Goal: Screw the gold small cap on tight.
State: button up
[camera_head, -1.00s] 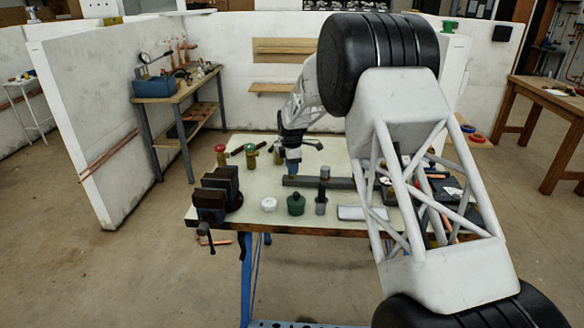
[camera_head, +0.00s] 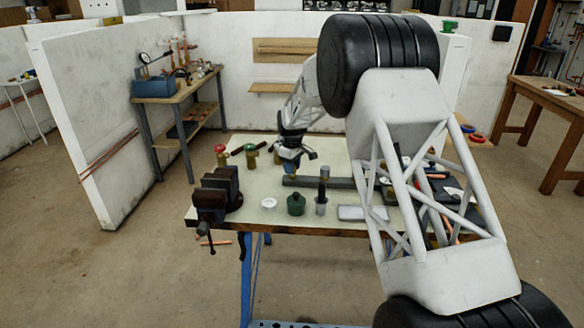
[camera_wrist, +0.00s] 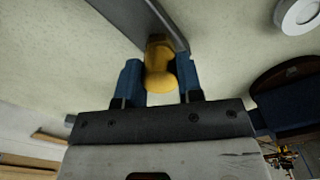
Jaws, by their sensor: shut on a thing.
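The gold small cap (camera_wrist: 160,76) is between the blue fingertips of my gripper (camera_wrist: 160,82) in the wrist view. My gripper is shut on it. Its rounded gold side faces the camera, and a darker brass part shows just beyond it, beside a grey bar (camera_wrist: 145,18). Whether the cap is fully seated on that part cannot be told. In the head view my gripper (camera_head: 292,164) is low over the bench, just behind the grey bar (camera_head: 318,182); the cap is mostly hidden there.
A dark vise (camera_head: 220,188) stands at the bench's left. A white round piece (camera_head: 269,203), a green pot (camera_head: 296,204) and a grey upright fitting (camera_head: 322,195) stand in front of the bar. Red-topped (camera_head: 221,152) and green-topped (camera_head: 251,153) valves stand behind left.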

jog(key=m, duration=0.7)
dwell(0.3)
jog(key=o, duration=0.9)
jog(key=shift+c, duration=0.2)
jog(key=shift+n, duration=0.3)
